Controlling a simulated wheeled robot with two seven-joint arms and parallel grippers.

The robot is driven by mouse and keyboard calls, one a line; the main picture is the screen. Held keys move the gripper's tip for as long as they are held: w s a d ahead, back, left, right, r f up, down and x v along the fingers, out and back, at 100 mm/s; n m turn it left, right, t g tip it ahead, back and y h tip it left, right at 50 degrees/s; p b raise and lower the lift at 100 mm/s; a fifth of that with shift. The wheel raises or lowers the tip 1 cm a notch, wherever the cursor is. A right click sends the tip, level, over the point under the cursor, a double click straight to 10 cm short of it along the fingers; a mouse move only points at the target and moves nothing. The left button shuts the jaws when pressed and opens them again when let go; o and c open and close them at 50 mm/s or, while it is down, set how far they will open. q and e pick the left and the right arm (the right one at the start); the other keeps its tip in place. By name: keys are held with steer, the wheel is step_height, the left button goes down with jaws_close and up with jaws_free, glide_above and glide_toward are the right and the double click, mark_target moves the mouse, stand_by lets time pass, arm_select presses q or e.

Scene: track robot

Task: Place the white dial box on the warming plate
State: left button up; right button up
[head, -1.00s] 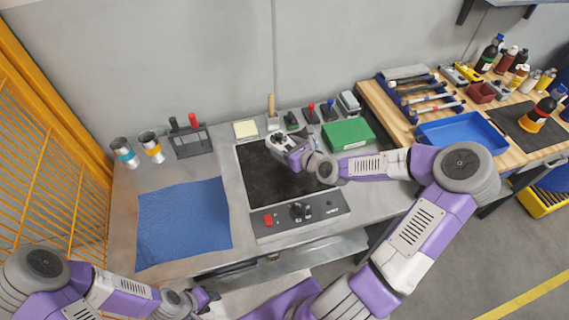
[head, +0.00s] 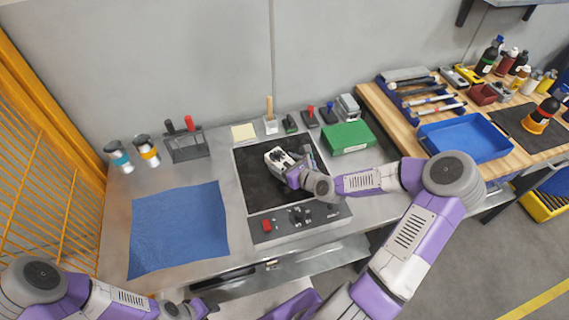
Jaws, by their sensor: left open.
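The warming plate (head: 259,193) is a black square top set in the grey bench, with a control panel (head: 300,221) in front. The white dial box (head: 277,156) shows over the middle of the black top, at the tip of my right gripper (head: 296,166). The gripper's wrist comes in from the right and partly hides the box. I cannot tell whether the box touches the plate or whether the jaws grip it. My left gripper (head: 203,308) is open and empty, low at the bench's front edge, far from the plate.
A blue mat (head: 178,230) lies left of the plate. Two cups (head: 118,155) and a tool holder (head: 187,146) stand behind it. A yellow pad (head: 243,132), small stamps and a green box (head: 347,138) line the back. A wooden bench with tools is at right.

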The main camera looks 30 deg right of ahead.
steer(key=o, duration=0.3)
steer(key=shift+r, duration=0.25)
steer(key=p+v, duration=0.5)
steer(key=v, duration=0.6)
steer(key=shift+r, duration=0.1)
steer(key=shift+s+r+p, duration=0.1)
steer(key=shift+s+p, duration=0.35)
steer(key=shift+r, duration=0.1)
